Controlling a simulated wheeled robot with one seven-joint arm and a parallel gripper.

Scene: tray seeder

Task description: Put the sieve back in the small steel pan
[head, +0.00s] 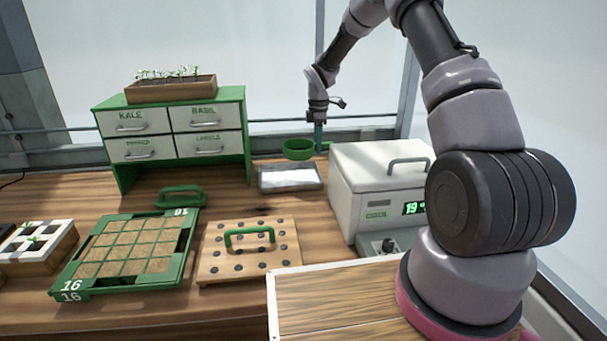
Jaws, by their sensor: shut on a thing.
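The green round sieve (299,143) is near the back of the bench, just behind or above the far edge of the small steel pan (291,188). My gripper (318,148) points down at the right end of the sieve and is shut on it. The fingertips are small in this view and the exact hold on the sieve is hard to see. The pan is a shallow rectangle with a pale, bright inside. I cannot tell how high the sieve is above the bench.
A white box with a green display (375,205) stands right of the pan. A green drawer cabinet (245,135) stands to the left. In front are a dibber board (215,268) with a green handle, a filled green seed tray (70,283) and a green-handled block (180,200).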

